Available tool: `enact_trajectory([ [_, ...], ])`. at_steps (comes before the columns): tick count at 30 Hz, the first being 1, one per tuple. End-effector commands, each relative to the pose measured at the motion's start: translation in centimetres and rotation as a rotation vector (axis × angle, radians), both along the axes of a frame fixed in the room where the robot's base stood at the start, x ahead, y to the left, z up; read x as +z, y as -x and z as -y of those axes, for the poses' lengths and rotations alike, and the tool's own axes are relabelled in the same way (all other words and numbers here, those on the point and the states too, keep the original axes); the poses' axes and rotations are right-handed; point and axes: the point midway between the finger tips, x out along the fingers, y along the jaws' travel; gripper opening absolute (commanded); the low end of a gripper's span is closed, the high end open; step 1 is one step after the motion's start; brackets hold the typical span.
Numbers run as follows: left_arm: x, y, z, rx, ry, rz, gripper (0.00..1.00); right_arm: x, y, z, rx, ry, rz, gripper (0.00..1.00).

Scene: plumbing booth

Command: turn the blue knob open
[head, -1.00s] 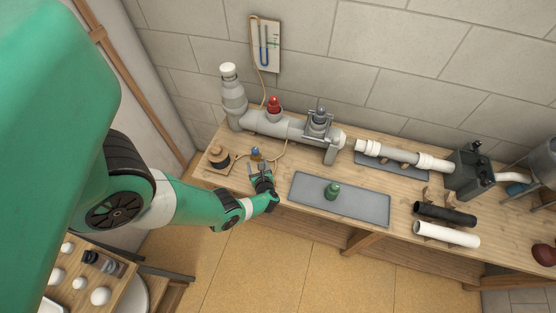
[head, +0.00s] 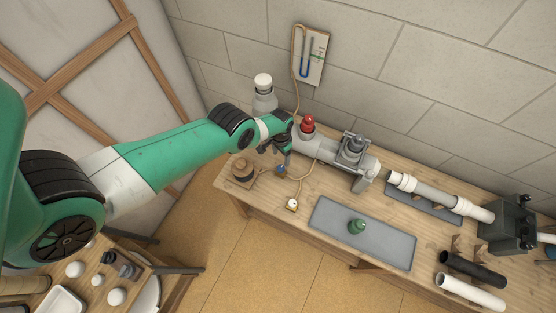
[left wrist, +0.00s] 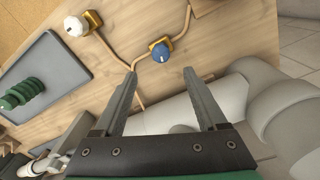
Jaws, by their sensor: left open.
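The blue knob (head: 281,170) is small and sits on a brass valve body on the bench, joined to a thin tan tube. In the left wrist view the blue knob (left wrist: 161,51) lies just beyond the fingertips, roughly centred between them. My left gripper (head: 277,155) is open and empty, above the bench close to the knob on its wall side. Its two grey fingers (left wrist: 160,74) point toward the knob without visible contact. My right gripper does not show.
A white knob (head: 292,204) on a similar brass valve stands nearby. The grey pipe (head: 332,153) with a red cap (head: 308,124) runs behind. A grey mat (head: 385,245) holds a green fitting (head: 357,226).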

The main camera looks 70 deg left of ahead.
Motion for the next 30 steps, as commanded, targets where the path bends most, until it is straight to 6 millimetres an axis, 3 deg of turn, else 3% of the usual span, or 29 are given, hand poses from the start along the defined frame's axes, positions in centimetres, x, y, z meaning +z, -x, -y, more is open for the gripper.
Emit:
enact_trajectory([
  [9, -7.0, 0.0, 0.0, -0.002, -0.001, -0.001, 0.74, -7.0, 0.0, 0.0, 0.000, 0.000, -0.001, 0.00],
  [15, -10.3, 0.0, 0.1, -0.002, -0.002, -0.001, 0.74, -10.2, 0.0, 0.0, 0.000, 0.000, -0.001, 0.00],
  [26, -10.7, 0.0, 0.1, -0.002, -0.002, -0.001, 0.74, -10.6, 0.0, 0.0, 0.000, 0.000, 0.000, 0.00],
  [30, -10.7, 0.0, 0.1, -0.003, -0.002, -0.002, 0.53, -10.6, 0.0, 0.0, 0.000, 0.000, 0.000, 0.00],
])
